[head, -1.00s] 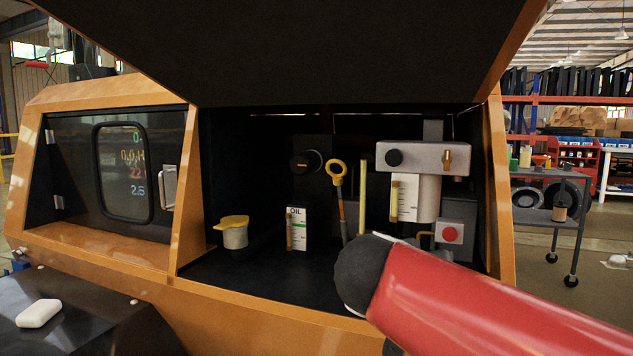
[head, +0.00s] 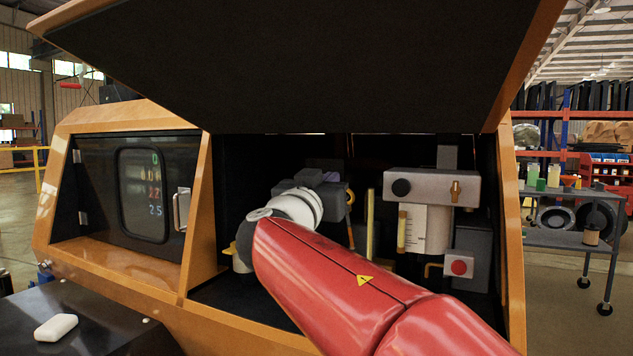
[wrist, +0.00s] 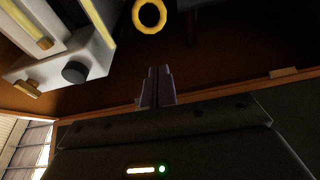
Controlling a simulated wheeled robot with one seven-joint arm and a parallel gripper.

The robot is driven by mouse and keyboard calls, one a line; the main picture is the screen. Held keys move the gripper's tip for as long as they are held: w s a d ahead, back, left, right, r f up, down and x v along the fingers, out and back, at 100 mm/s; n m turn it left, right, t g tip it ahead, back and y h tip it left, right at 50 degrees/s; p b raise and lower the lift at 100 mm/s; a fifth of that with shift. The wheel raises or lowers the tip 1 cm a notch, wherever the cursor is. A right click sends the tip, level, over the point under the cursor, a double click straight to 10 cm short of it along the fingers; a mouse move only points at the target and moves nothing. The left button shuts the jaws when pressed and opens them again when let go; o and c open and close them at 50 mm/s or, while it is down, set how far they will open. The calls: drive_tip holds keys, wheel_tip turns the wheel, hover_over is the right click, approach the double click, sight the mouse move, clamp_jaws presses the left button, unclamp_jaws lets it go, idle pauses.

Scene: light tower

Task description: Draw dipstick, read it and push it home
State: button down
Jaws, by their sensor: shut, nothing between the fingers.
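The dipstick's yellow ring handle (wrist: 149,15) shows at the top of the wrist view, just beyond my fingertips and apart from them. In the head view a yellow strip of the dipstick (head: 350,206) shows at the right side of my gripper; the rest is hidden behind my gripper and arm. My gripper (wrist: 160,72) is shut and empty, its fingers pointing up the wrist view toward the ring. The OIL card is hidden by my arm in the head view.
A grey tank unit (head: 432,188) with a black knob and gauge stands right of the dipstick. A yellow upright tube (head: 371,225) stands close by. The raised dark hood (head: 300,70) hangs above; an orange post (head: 196,220) bounds the left.

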sight(349, 226)
drive_tip(key=shift+w+d+f+p, duration=0.1)
drive_tip(key=shift+w+d+f, duration=0.1)
drive_tip(key=shift+w+f, duration=0.3)
drive_tip(key=shift+w+d+f+p, duration=0.15)
drive_tip(key=shift+w+d, duration=0.1)
drive_tip(key=shift+w, duration=0.45)
drive_tip(key=shift+w+d+f+p, duration=0.1)
drive_tip(key=shift+w+d+f, duration=0.1)
drive_tip(key=shift+w+f, duration=0.3)
drive_tip(key=shift+w, duration=0.1)
drive_tip(key=w+f+b, duration=0.1)
drive_tip(key=f+b, duration=0.2)
drive_tip(key=b, duration=0.1)
drive_tip(key=w+d+f+b, duration=0.1)
drive_tip(key=f+b, duration=0.2)
drive_tip(key=b, duration=0.2)
drive_tip(key=w+f+b, duration=0.1)
drive_tip(key=f+b, duration=0.2)
drive_tip(key=b, duration=0.2)
drive_tip(key=shift+w+d+f, duration=0.1)
drive_tip(key=shift+w+d, duration=0.1)
drive_tip(key=shift+w, duration=0.2)
drive_tip(key=shift+w+d+f+b, duration=0.1)
drive_tip(key=shift+w+f+b, duration=0.25)
drive_tip(key=shift+b, duration=0.5)
drive_tip(key=shift+s+r, duration=0.1)
drive_tip(key=shift+r, duration=0.05)
